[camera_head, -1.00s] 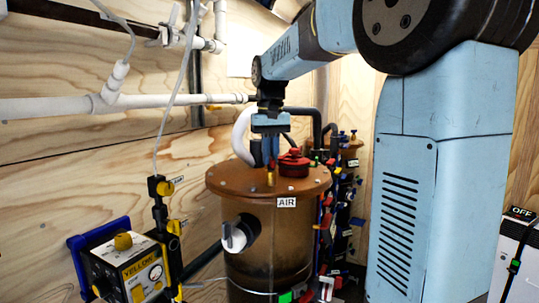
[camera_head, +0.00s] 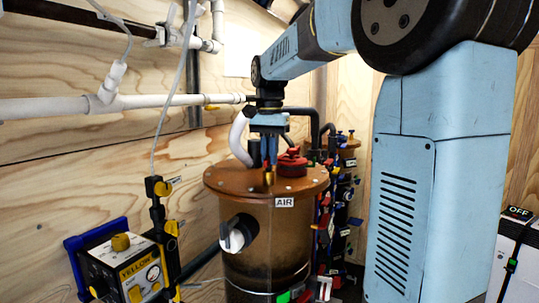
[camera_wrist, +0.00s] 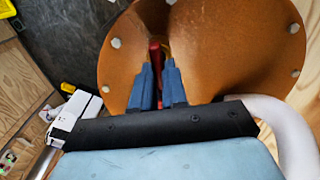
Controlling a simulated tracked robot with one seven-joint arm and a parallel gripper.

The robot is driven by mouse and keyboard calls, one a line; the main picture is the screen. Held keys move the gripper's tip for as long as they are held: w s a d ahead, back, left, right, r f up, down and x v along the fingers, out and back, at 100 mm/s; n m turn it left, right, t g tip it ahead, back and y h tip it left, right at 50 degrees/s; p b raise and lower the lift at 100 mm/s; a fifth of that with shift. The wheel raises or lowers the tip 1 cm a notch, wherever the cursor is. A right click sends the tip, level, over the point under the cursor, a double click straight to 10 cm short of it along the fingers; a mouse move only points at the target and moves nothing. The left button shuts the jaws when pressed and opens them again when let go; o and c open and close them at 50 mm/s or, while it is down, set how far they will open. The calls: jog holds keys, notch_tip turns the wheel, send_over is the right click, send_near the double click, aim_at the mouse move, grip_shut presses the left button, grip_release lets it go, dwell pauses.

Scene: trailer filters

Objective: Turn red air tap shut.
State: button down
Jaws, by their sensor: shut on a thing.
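The red air tap stands on the brown lid (camera_head: 225,180) of the drum marked AIR (camera_head: 284,202). Its red handle (camera_wrist: 155,50) shows between my fingers in the wrist view, and its brass stem (camera_head: 269,179) shows below them in the head view. My gripper (camera_head: 269,158) points down over the lid and is shut on the red handle. The blue fingers also show in the wrist view (camera_wrist: 158,72), one on each side of the handle. They hide part of the handle, so its exact angle is hard to tell.
A red cap (camera_head: 291,162) sits on the lid close to the right of my fingers. A white hose (camera_head: 239,138) rises behind the lid at the left. Dark columns with coloured fittings (camera_head: 340,195) crowd the right.

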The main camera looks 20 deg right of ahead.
dwell(0.4)
jog(key=c, duration=1.2)
grip_release()
jog(key=shift+o, duration=0.2)
jog(key=shift+r, duration=0.1)
notch_tip(320, 180, up, 14)
jog(key=shift+f, duration=0.2)
jog(key=s+f+n+t, duration=0.5)
jog(key=s+f+n, duration=0.3)
jog(key=s+f, duration=1.5)
jog(key=shift+s+f+t, duration=0.25)
jog(key=shift+f+t, duration=0.05)
jog(key=shift+f, duration=0.1)
